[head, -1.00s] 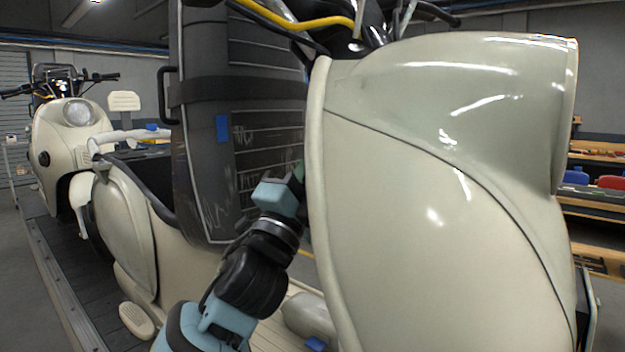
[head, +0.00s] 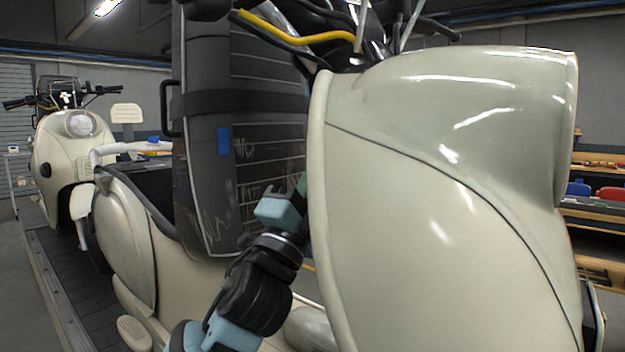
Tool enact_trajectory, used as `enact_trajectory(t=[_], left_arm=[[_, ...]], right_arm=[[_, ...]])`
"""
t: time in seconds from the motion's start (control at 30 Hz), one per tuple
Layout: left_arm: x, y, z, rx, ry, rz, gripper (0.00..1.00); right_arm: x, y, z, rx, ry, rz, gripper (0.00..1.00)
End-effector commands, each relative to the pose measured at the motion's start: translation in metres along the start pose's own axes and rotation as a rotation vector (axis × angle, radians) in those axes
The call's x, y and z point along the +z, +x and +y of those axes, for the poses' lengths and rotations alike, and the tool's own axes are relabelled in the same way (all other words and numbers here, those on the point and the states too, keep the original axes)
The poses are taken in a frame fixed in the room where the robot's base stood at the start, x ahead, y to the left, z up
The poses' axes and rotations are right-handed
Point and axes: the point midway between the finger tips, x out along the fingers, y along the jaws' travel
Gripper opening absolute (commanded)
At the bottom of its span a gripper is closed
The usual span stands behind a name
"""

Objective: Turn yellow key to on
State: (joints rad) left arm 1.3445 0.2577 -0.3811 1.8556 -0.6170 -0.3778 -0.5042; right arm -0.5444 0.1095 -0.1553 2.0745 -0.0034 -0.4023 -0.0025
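I cannot make out the yellow key in this view. The cream front shield (head: 430,200) of the near scooter fills the right half and hides what lies behind it. My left gripper (head: 297,190) reaches up from below to the inner side of the shield's left edge. Its fingertips are mostly hidden there, so I cannot tell whether they are open or shut, or touching anything. A small yellow strip (head: 309,267) shows below it at the shield's edge; I cannot tell what it is. My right gripper is out of view.
A yellow cable (head: 310,38) runs under the handlebar at the top. A tall dark panel with a strap (head: 240,92) stands behind my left gripper. Another cream scooter (head: 60,150) stands at the far left on the slat conveyor (head: 62,275). Shelves with bins are at right.

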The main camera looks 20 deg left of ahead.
Motion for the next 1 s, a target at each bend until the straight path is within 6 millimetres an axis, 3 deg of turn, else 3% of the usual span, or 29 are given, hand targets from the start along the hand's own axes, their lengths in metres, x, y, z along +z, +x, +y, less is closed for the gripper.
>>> enact_trajectory(t=[0.43, 0.47, 0.63, 1.0], left_arm=[[-0.0058, -0.0010, 0.0021, 0.002, -0.006, 0.012, 0.00], [-0.0058, -0.0010, 0.0020, 0.002, -0.006, 0.012, 0.10], [-0.0056, -0.0010, 0.0023, 0.003, -0.006, 0.012, 0.32], [-0.0053, -0.0010, 0.0028, 0.004, -0.007, 0.011, 0.34]], right_arm=[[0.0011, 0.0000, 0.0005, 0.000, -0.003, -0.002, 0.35], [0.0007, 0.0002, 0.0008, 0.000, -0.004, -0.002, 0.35], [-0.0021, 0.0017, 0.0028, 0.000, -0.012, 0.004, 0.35], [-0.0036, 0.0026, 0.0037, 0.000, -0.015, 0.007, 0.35]])
